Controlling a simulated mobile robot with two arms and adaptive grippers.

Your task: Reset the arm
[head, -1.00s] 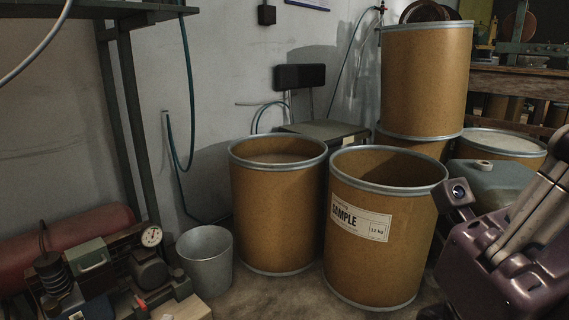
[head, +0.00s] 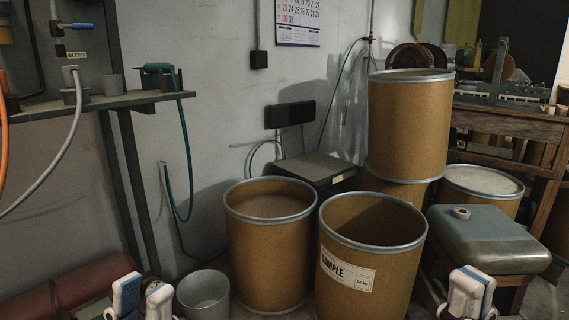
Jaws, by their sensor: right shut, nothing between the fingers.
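My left gripper (head: 142,292) shows at the bottom left of the head view, with white and blue fingers pointing up. Its two fingertips stand apart with a gap and I see nothing between them. It is in front of the grey bucket (head: 203,290), to the bucket's left in the picture. My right gripper (head: 471,288) shows at the bottom right, shut and empty, to the right of the SAMPLE drum (head: 372,268). The lower parts of both grippers are cut off by the picture's bottom edge.
An open brown drum (head: 265,245) stands left of the SAMPLE drum. Another drum (head: 408,125) is stacked behind. A grey-green tank (head: 488,240) stands at right. A metal shelf (head: 105,102) with hoses is at upper left. A red cylinder (head: 75,285) lies below it.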

